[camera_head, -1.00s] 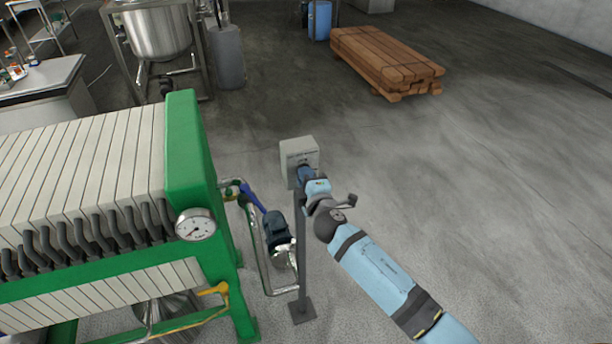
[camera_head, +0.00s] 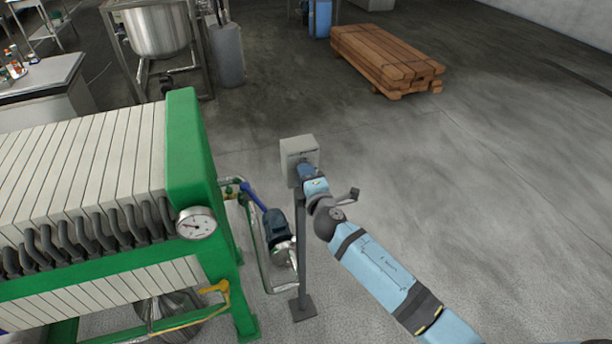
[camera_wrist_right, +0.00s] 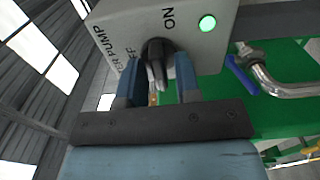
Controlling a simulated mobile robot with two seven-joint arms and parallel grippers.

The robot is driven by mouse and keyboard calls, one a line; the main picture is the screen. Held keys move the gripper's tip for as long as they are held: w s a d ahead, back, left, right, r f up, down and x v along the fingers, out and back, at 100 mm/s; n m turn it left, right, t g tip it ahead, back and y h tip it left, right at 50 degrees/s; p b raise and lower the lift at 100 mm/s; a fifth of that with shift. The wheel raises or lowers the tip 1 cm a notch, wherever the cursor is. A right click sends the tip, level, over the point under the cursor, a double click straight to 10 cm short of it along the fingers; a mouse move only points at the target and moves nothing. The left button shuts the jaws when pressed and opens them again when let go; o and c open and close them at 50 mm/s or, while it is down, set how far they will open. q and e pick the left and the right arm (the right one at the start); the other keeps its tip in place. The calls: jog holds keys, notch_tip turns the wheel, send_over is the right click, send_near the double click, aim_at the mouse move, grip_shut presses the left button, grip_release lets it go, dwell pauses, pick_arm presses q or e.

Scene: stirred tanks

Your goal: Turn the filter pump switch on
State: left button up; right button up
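The filter pump switch box (camera_head: 297,145) is a grey box on a post beside the green filter press. In the right wrist view its face (camera_wrist_right: 205,50) shows the words ON and OFF, a lit green lamp (camera_wrist_right: 207,23) and a black knob (camera_wrist_right: 157,50). My right gripper (camera_wrist_right: 158,75) has its two blue fingers on either side of the knob; whether they press on it I cannot tell. In the head view my right gripper (camera_head: 304,170) is at the front of the box, and its fingertips are hard to make out. My left gripper is not in view.
The filter press (camera_head: 185,150) with a round gauge (camera_head: 196,223) stands left of the post. A blue-handled valve and a pump (camera_head: 276,228) with pipes lie between them. A wood stack (camera_head: 388,60) lies farther back; the floor to the right is clear.

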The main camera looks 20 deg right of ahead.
jog(key=shift+o, duration=0.2)
jog(key=shift+s, duration=0.15)
jog(key=s+b, duration=0.1)
jog(key=s, duration=1.2)
jog(key=shift+s+d+b, duration=0.25)
jog(key=shift+s+b, duration=0.05)
jog(key=shift+b, duration=0.05)
